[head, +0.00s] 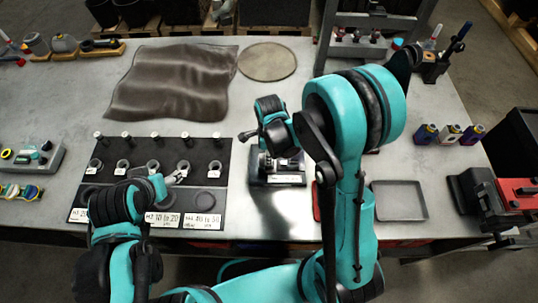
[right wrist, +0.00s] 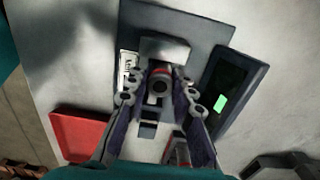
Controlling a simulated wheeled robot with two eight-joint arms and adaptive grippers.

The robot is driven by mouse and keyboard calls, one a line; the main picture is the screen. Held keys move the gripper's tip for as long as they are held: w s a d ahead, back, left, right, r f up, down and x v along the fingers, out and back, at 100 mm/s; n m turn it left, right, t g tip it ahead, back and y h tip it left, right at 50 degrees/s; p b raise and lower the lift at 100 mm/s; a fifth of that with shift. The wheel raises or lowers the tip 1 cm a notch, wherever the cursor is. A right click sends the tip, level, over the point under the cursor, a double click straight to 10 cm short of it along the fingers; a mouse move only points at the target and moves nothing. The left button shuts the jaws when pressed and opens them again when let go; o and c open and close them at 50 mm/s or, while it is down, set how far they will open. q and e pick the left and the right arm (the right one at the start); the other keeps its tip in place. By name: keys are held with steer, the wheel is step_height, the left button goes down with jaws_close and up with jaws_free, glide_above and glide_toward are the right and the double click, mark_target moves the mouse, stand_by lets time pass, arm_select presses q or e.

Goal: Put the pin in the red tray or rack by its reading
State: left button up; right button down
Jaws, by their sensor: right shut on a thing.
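In the right wrist view my right gripper (right wrist: 158,82) is shut on a pin (right wrist: 160,86), seen end-on between the fingers. It is at a measuring gauge (right wrist: 180,50); whether the pin touches the gauge is unclear. The gauge's dark display (right wrist: 238,80) has a green patch, with no readable figure. The red tray (right wrist: 80,135) lies at lower left there; the head view shows a sliver (head: 316,200) beside my arm. In the head view the black rack (head: 222,165) holds upright pins, rings and white labels. My left gripper (head: 175,178) is over its front; its fingers are too small to judge.
An empty grey tray (head: 400,201) is right of my right arm. A dark cloth (head: 175,85) and round disc (head: 267,62) lie behind. Bare table lies between rack and gauge.

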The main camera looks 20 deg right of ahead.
steer(key=shift+r+p, duration=1.9)
steer(key=shift+r, duration=1.2)
steer(key=shift+s, duration=0.1)
